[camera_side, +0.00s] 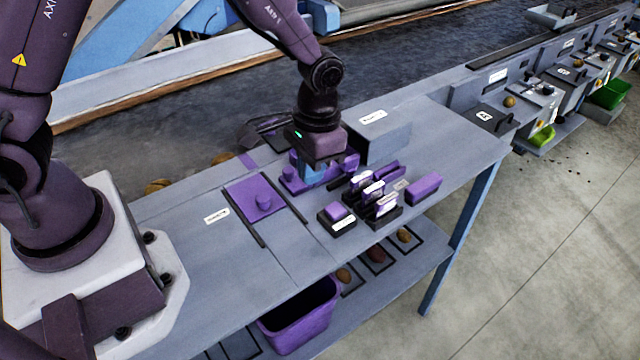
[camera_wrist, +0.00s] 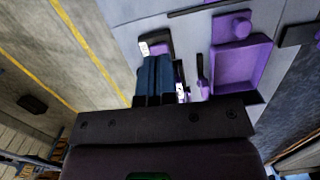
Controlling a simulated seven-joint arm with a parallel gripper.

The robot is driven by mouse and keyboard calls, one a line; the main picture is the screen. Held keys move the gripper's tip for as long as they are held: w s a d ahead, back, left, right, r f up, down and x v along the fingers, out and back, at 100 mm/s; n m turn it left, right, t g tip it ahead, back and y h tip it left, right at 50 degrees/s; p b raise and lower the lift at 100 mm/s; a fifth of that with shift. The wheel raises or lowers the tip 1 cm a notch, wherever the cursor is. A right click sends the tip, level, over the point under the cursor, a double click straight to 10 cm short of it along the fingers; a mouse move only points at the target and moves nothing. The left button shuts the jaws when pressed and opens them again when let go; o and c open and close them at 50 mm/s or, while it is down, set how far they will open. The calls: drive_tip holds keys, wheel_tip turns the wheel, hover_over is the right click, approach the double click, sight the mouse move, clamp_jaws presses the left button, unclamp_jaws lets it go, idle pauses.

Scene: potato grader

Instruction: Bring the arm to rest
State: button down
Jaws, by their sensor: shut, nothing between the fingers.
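My gripper (camera_side: 311,178) is above the grey worktable (camera_side: 240,262), pointing down, with its blue fingers together and nothing held. In the side view it is over or just in front of a purple fixture (camera_side: 292,186), and I cannot tell whether they touch. The fingers also show in the wrist view (camera_wrist: 154,72), closed. My arm reaches from its base on the left, bent over the table. The fingertips' exact height above the table is hard to tell.
A purple plate with a knob (camera_side: 252,194) lies between dark rails. Black holders with purple blocks (camera_side: 388,208) stand right of my gripper; a grey box (camera_side: 384,143) is behind. A purple bin (camera_side: 300,318) is below. Bare tabletop lies at front left.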

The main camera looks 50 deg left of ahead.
drive_tip(key=s+a+r+t, duration=0.3)
drive_tip(key=s+r, duration=0.4)
drive_tip(key=r, duration=0.4)
drive_tip(key=s+a+r+t, duration=0.3)
drive_tip(key=s+r, duration=0.5)
drive_tip(key=r, duration=0.3)
drive_tip(key=shift+s+a+r+n+t, duration=0.25)
drive_tip(key=shift+a+r+n+t, duration=0.1)
drive_tip(key=shift+n+t, duration=0.05)
idle(2.4)
